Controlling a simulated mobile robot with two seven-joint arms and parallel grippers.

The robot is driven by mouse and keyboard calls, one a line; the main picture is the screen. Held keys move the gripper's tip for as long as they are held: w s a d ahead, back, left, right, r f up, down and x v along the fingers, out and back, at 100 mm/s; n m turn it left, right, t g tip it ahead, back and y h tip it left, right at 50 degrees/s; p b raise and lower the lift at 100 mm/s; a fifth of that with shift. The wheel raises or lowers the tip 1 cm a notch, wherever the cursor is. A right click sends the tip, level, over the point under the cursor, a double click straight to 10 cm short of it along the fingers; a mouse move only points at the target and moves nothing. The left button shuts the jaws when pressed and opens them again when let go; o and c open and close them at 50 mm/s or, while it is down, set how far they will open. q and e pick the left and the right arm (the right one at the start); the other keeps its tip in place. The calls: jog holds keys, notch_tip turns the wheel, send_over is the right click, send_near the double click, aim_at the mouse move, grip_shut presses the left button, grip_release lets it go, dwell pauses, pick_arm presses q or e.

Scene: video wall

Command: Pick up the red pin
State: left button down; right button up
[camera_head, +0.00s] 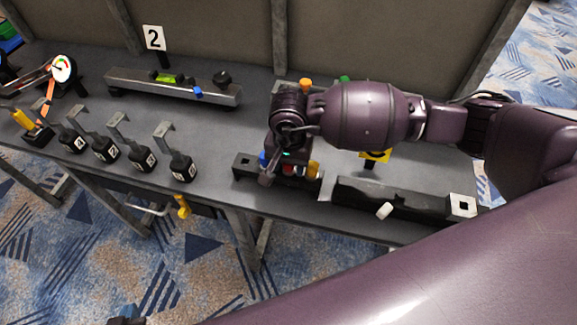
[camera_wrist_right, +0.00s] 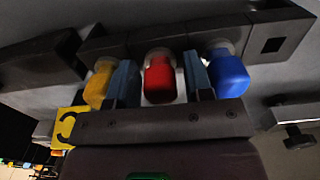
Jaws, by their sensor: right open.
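The red pin (camera_wrist_right: 159,78) stands in a dark holder (camera_wrist_right: 130,40) between a yellow pin (camera_wrist_right: 98,82) and a blue pin (camera_wrist_right: 229,75). My right gripper (camera_wrist_right: 161,88) is open, with one blue-grey finger on each side of the red pin and small gaps visible. In the head view my right gripper (camera_head: 287,167) is over the holder at the table's front edge and mostly hides the red pin. The yellow pin (camera_head: 313,169) and part of the blue pin (camera_head: 262,157) show there. Part of my left gripper (camera_head: 126,319) shows at the bottom edge; its jaws are cut off.
A long dark bar (camera_head: 410,205) with a white cylinder (camera_head: 385,210) lies right of the holder. Several numbered black weights (camera_head: 107,150) with hooks stand left along the front edge. A grey tray (camera_head: 170,88) stands behind. The table (camera_head: 215,130) is clear between tray and weights.

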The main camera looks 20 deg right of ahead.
jog(key=shift+f, duration=0.15)
jog(key=shift+c, duration=0.2)
jog(key=c, duration=0.7)
notch_tip(320, 180, up, 20)
jog(key=shift+r+p, duration=0.1)
jog(key=shift+p, duration=0.75)
